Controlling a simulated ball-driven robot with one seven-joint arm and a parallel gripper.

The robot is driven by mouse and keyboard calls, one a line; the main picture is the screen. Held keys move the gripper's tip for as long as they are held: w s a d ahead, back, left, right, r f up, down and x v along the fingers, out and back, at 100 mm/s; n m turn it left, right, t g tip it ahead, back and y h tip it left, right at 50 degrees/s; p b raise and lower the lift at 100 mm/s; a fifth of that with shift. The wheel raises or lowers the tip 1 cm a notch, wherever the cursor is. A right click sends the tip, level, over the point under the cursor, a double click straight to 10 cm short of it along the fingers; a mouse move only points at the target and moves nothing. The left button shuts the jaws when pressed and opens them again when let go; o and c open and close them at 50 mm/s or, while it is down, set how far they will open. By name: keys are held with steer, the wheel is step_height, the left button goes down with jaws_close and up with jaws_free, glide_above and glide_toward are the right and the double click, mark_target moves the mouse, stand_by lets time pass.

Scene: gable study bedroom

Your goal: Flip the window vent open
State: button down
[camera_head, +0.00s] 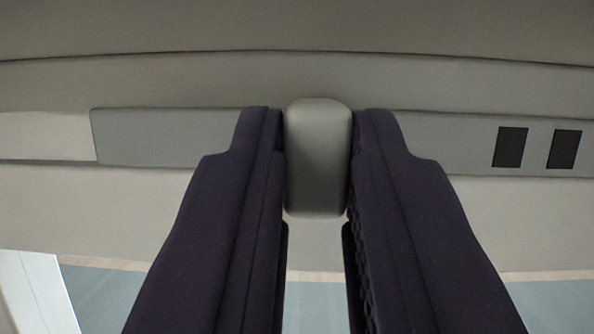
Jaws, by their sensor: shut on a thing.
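The window vent (170,136) is a long grey strip across the upper middle of the view, set in a pale frame. The fingers hide parts of the strip to the left and right of the tab. I cannot tell from this view how far the vent flap is turned.
Two dark rectangular patches (511,147) sit at the right part of the strip. Pale frame surface (480,215) lies below it. A blue-grey area (110,300) and a white slanted panel (35,292) show at the bottom left.

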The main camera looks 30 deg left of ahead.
steer(key=shift+w+d, duration=0.1)
steer(key=c, duration=1.2)
jaws_free()
steer(key=shift+o, duration=0.8)
steer(key=shift+w+d, duration=0.15)
steer(key=shift+d, duration=0.1)
steer(key=shift+a, duration=0.15)
steer(key=shift+s+f, duration=0.15)
steer(key=shift+s, duration=0.25)
steer(key=b+v, duration=0.3)
steer(key=v, duration=0.4)
steer(key=shift+d, duration=0.25)
